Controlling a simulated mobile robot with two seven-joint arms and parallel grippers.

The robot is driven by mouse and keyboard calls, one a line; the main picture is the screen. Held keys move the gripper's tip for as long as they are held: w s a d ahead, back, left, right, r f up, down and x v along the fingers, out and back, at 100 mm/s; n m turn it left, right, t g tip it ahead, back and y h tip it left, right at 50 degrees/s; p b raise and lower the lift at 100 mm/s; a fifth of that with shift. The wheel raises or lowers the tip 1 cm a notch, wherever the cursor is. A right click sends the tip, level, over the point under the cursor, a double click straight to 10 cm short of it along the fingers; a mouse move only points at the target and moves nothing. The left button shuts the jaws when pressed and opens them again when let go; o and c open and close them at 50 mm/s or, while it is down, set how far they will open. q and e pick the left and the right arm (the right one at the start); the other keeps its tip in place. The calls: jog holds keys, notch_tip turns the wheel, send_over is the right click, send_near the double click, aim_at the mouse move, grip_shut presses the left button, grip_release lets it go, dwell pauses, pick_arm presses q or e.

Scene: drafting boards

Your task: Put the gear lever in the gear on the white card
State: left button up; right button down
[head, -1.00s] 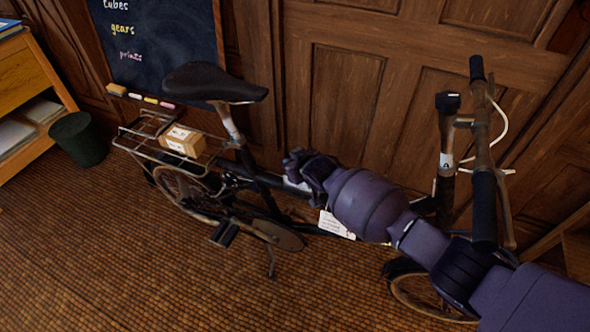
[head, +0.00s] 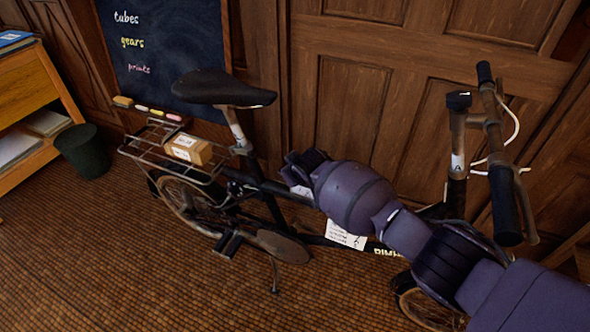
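A folding bicycle stands against the panelled wall, with its dark frame tube (head: 262,184) running across the middle of the head view. A white card (head: 346,235) with dark writing hangs below the tube, but its writing is too small to read. My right arm comes in from the lower right, and my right gripper (head: 303,166) is at the frame tube above and left of the card. The wrist hides the fingertips and whatever they may touch. I cannot make out the gear lever. My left gripper is not in view.
The saddle (head: 222,88) and a rear rack (head: 150,147) carrying a cardboard box (head: 189,149) are at the left. The handlebar (head: 503,170) rises at the right, close to my arm. A dark bin (head: 83,151) stands by a wooden shelf. The floor in front is clear.

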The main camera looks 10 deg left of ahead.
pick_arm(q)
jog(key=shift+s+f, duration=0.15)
pick_arm(e)
jog(key=shift+f, duration=0.1)
jog(key=c, duration=0.9)
grip_release()
